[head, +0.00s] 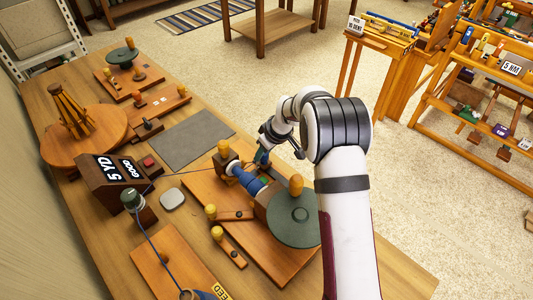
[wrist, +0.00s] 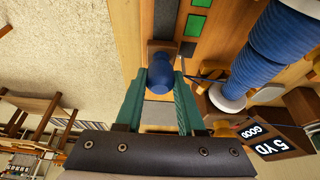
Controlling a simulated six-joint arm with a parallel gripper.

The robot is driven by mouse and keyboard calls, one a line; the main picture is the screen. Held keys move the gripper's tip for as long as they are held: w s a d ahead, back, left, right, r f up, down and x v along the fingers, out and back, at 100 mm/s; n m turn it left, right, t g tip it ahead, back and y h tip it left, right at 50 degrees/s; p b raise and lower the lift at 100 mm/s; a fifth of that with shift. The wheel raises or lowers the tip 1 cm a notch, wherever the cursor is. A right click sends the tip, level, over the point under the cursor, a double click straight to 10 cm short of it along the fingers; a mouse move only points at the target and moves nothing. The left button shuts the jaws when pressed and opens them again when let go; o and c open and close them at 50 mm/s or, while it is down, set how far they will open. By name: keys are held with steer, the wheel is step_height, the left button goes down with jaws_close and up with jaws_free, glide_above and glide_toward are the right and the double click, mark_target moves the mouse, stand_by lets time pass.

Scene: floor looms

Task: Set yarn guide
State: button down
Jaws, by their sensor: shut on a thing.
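My gripper (wrist: 160,80) is shut on a round blue knob (wrist: 160,68), one teal finger on each side. The knob sits on a small brown block at the end of a dark track (wrist: 166,18) on a wooden board. I take this to be the yarn guide. Green squares (wrist: 194,25) lie beside the track. A bobbin wound with blue yarn (wrist: 262,50) lies to the right. In the head view my gripper (head: 262,160) is at the far side of the blue bobbin (head: 247,181); the knob is not clearly visible there.
The winder board (head: 212,187) carries a green disc (head: 296,226) and yellow-topped pegs. A counter reading "5 YD GOOD" (head: 112,172) stands left, with blue yarn running past it. A grey mat (head: 190,140) lies clear behind. A wooden umbrella swift (head: 75,115) stands farther left.

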steer(key=c, duration=0.5)
jaws_free()
steer(key=shift+a+r, duration=0.1)
steer(key=v, duration=1.5)
steer(key=shift+r, duration=0.4)
steer(key=s+d+m+g, duration=0.1)
steer(key=s+m, duration=0.4)
steer(key=s, duration=0.7)
steer(key=s+d+m+g+h, duration=0.1)
steer(key=s+m, duration=0.3)
steer(key=s, duration=0.8)
steer(key=s+d+r+m+g, duration=0.1)
steer(key=s+m, duration=0.4)
steer(key=s, duration=0.7)
steer(key=shift+s+d+m, duration=0.15)
steer(key=shift+d+m, duration=0.15)
steer(key=shift+d, duration=0.25)
